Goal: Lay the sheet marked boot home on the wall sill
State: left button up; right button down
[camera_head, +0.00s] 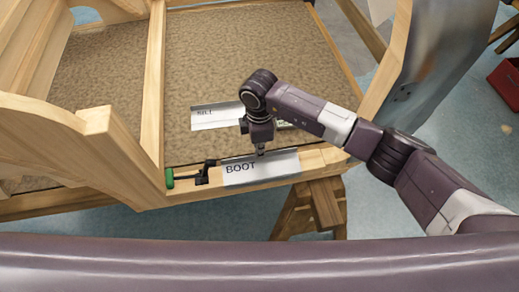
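The metal sheet marked BOOT (261,169) lies along the front wooden rail (318,158) of the frame, its lettering facing me. My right gripper (262,152) points down at the sheet's far edge, near its middle. It looks small and dark, and I cannot tell whether its fingers are open, shut or touching the sheet. A second sheet (214,117), with lettering that seems to read SILL, lies on the brown floor panel behind; my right arm hides part of it. My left gripper is not in view.
Wooden posts (100,140) rise at left, and a curved metal panel (440,50) stands at right. A trestle (312,208) supports the front rail. The brown panel (245,60) is mostly clear.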

jog(key=c, duration=2.6)
grip_release()
jog(key=shift+c, duration=0.2)
jog(key=o, duration=0.6)
jog(key=shift+c, duration=0.2)
jog(key=shift+o, duration=0.5)
jog(key=shift+f, duration=0.1)
jog(key=o, duration=0.5)
jog(key=shift+c, duration=0.2)
jog(key=shift+r+p, duration=2.85)
jog(key=shift+r, duration=0.7)
